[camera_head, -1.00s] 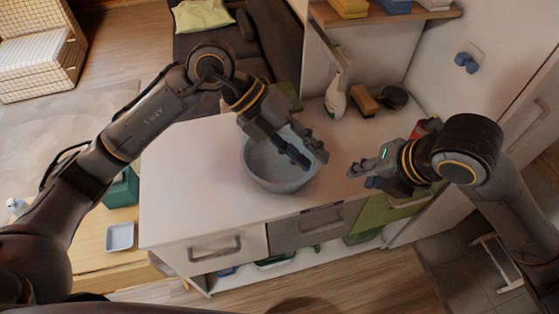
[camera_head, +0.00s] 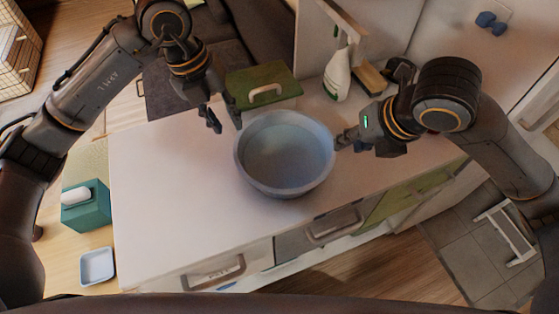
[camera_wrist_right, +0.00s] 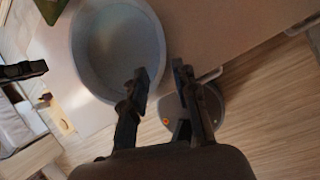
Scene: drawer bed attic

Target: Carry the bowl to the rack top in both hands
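The blue-grey bowl (camera_head: 285,185) stands upright on the white counter (camera_head: 180,225), and it fills much of the right wrist view (camera_wrist_right: 88,60). My left gripper (camera_head: 225,121) is open just left of the bowl's upper left rim, its fingers pointing down; I cannot tell if it touches. My right gripper (camera_head: 342,138) is at the bowl's right rim. In the right wrist view its two fingers (camera_wrist_right: 158,72) are apart, one over the bowl's side and one outside it. Contact with the rim is unclear. No rack is clearly identifiable.
A green board or lid with a handle (camera_head: 264,84) lies behind the bowl. A white bottle (camera_head: 337,75) and a wooden block (camera_head: 370,78) stand near the partition. A green tissue box (camera_head: 87,208) and a small dish (camera_head: 97,266) sit lower left. The counter's left part is bare.

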